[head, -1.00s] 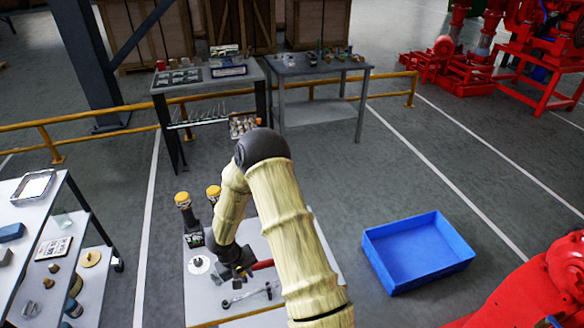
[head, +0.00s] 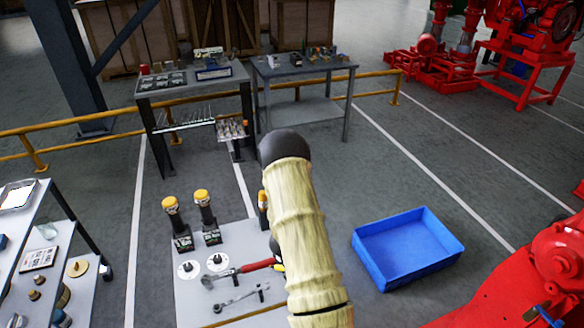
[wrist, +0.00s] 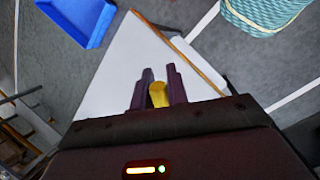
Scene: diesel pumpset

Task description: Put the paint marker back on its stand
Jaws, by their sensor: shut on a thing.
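In the wrist view my gripper (wrist: 159,74) is shut on a yellow, rounded piece, apparently the paint marker (wrist: 158,95). Only its yellow end shows between the dark fingers, above the pale table top (wrist: 115,75). In the head view my arm hides most of the gripper. A small yellow bit (head: 281,267) shows at the arm's left edge, and I cannot tell if it is the marker. Two white discs with dark centres, a left one (head: 184,272) and a right one (head: 213,267), lie on the table. I cannot tell which thing is the marker's stand.
Yellow-capped black devices (head: 171,204) (head: 202,197) stand at the table's back; another (head: 263,200) is partly behind my arm. A blue bin (head: 408,250) sits on the floor to the right.

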